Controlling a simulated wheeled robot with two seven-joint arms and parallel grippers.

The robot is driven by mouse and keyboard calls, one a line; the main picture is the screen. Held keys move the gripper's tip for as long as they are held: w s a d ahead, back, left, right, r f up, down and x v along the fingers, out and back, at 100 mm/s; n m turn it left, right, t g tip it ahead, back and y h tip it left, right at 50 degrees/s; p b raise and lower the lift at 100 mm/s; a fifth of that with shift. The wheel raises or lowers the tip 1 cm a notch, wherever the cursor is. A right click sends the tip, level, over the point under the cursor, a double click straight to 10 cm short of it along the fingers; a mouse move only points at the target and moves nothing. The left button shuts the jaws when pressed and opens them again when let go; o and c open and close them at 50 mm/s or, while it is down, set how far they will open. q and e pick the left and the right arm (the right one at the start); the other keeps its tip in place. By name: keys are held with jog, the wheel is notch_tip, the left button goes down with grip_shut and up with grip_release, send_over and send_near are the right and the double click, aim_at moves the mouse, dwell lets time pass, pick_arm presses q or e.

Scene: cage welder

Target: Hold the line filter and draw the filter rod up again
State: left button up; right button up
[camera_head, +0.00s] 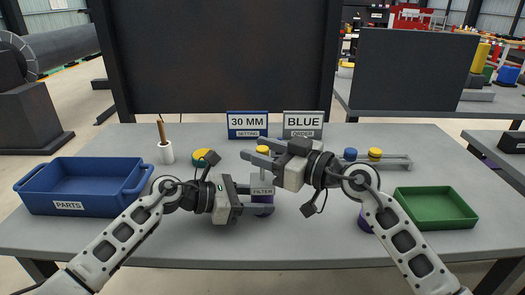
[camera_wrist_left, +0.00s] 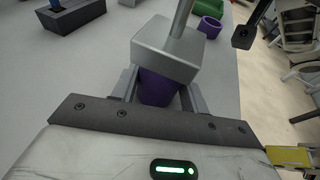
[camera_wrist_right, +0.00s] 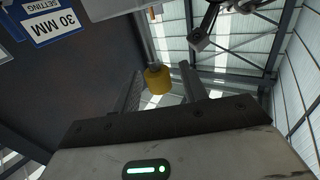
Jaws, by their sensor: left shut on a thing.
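The line filter has a purple body (camera_head: 263,210) and a grey head block (camera_head: 262,190) marked FILTER. It stands upright near the middle of the table. My left gripper (camera_head: 258,209) is shut on the purple body; the left wrist view shows one finger on each side of the body (camera_wrist_left: 158,90). The filter rod (camera_wrist_left: 182,18) rises from the grey block. A yellow knob (camera_wrist_right: 157,80) sits at the rod's end. My right gripper (camera_wrist_right: 162,85) is open, its fingers either side of the knob with gaps between. The knob (camera_head: 263,150) is partly covered in the head view.
A blue PARTS bin (camera_head: 68,206) is at left and a green tray (camera_head: 462,205) at right. Blue (camera_head: 350,153) and yellow (camera_head: 375,153) capped parts lie behind my right arm. Signs reading 30 MM (camera_head: 247,121) and BLUE (camera_head: 302,121) stand at the back. A white cup (camera_head: 167,153) is back left.

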jog(key=v, duration=1.2)
pick_arm(q)
jog(key=o, duration=1.3)
jog(key=shift+c, duration=0.2)
jog(key=shift+a, duration=0.1)
jog(key=shift+v, duration=3.4)
